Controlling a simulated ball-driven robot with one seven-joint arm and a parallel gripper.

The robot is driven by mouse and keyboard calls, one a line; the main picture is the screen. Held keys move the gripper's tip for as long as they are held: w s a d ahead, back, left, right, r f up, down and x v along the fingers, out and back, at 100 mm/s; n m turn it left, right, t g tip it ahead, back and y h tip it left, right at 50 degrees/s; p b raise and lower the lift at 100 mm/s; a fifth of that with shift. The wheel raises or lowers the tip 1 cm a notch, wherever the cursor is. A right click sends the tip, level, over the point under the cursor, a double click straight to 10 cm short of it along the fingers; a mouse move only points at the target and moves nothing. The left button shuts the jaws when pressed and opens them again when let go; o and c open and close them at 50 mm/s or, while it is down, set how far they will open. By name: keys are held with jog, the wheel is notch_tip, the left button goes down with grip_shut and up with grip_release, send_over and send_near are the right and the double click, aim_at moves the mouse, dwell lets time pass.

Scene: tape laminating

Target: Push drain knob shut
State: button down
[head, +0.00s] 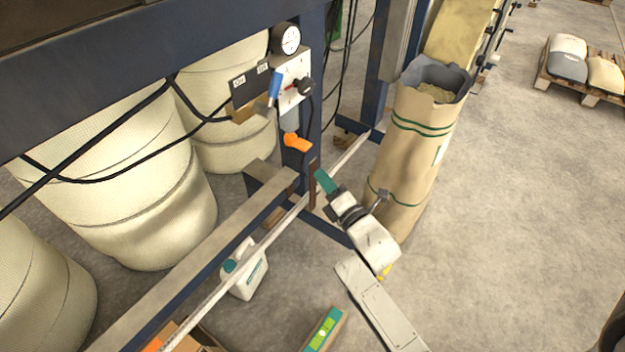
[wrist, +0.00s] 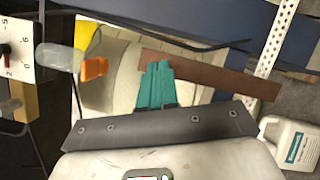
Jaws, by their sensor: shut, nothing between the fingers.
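An orange knob (head: 297,142), which I take for the drain knob, sits under a grey bowl (head: 289,119) on the blue post. In the wrist view the orange knob (wrist: 95,68) lies left of my fingers, beside the bowl's end (wrist: 60,57). I cannot tell whether it is open or shut. My gripper (head: 324,180) has teal fingers, shut and empty, below and right of the knob and apart from it. The fingers also show in the wrist view (wrist: 157,72), in front of a brown strip (wrist: 225,78).
Above the bowl are a gauge (head: 287,39), a white dial panel (head: 291,75), a black knob (head: 305,86) and a blue handle (head: 274,88). A metal rail (head: 255,250) runs below. A filled paper sack (head: 407,150) stands right, close to my arm. A white jug (head: 246,272) stands on the floor.

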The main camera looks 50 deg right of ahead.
aim_at(301, 148)
jog(key=f+n+t+b, duration=0.1)
jog(key=n, duration=0.1)
jog(key=f+n+t+b, duration=0.1)
jog(key=n+b, duration=0.1)
jog(key=shift+s+d+t, duration=0.2)
jog(key=shift+t, duration=0.1)
jog(key=s+a+f+n+t+y+b, duration=0.3)
jog(key=n+t+y+b, duration=0.35)
jog(key=n, duration=0.55)
jog(key=shift+n+y, duration=0.55)
jog(key=shift+n, duration=0.35)
jog(key=w+r, duration=0.1)
jog(key=r, duration=0.2)
jog(key=w+r, duration=0.2)
jog(key=r, duration=0.1)
jog(key=w+r, duration=0.2)
jog(key=r, duration=0.1)
jog(key=shift+w+d+r, duration=0.15)
jog(key=shift+d+r, duration=0.05)
jog(key=shift+r, duration=1)
